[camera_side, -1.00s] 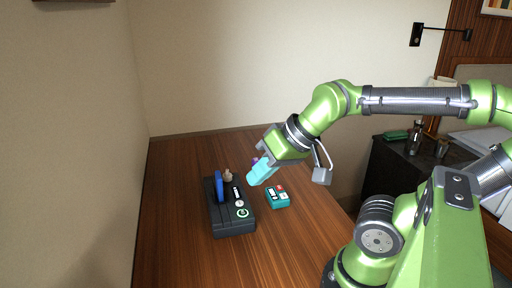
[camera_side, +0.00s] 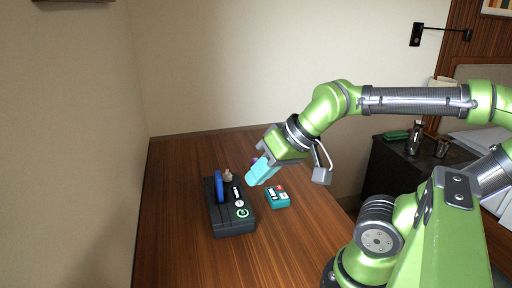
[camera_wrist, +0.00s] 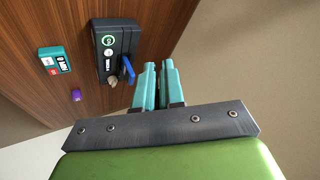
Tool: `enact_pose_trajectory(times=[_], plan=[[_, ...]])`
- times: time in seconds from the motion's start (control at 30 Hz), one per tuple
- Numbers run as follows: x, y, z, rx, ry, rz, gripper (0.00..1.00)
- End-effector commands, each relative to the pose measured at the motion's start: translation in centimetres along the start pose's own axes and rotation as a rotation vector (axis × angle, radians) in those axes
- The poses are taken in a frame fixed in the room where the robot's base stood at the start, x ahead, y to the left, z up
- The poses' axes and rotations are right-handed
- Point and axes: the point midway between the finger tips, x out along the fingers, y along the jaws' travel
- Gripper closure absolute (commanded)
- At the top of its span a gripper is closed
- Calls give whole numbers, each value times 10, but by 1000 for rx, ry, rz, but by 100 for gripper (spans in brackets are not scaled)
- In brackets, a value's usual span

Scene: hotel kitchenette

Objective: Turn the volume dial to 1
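A dark control box (camera_side: 233,220) lies on the wooden table; it also shows in the wrist view (camera_wrist: 101,38). It carries an upright blue part (camera_side: 219,186), a beige knob (camera_side: 228,175) at its far end, a round button with a green ring (camera_side: 242,213) and small white markings too small to read. I cannot tell for certain which part is the volume dial. My gripper (camera_side: 254,180) is above the table, right of the box and apart from it. In the wrist view its teal fingers (camera_wrist: 159,68) are close together with nothing visible between them.
A small teal box (camera_side: 277,203) with red and white markings lies right of the control box. A small purple object (camera_wrist: 76,95) stands near it. A wall borders the table on the left and back. The front of the table is clear.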

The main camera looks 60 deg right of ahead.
Motion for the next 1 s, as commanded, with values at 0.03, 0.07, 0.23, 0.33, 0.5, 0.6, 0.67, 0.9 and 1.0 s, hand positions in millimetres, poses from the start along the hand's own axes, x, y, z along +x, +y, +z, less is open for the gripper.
enact_pose_trajectory(times=[0.03,0.07,0.23,0.33,0.5,0.6,0.67,0.9,1.0], plan=[[2,2,0,8,-8,8,83],[5,4,0,14,-19,15,79],[24,15,-25,68,-83,78,52],[37,23,-59,122,-132,133,41],[62,47,-118,229,-218,233,41],[80,67,-150,303,-267,299,41],[91,81,-168,350,-295,340,41],[126,133,-226,542,-368,497,41],[126,138,-240,597,-369,533,41]])
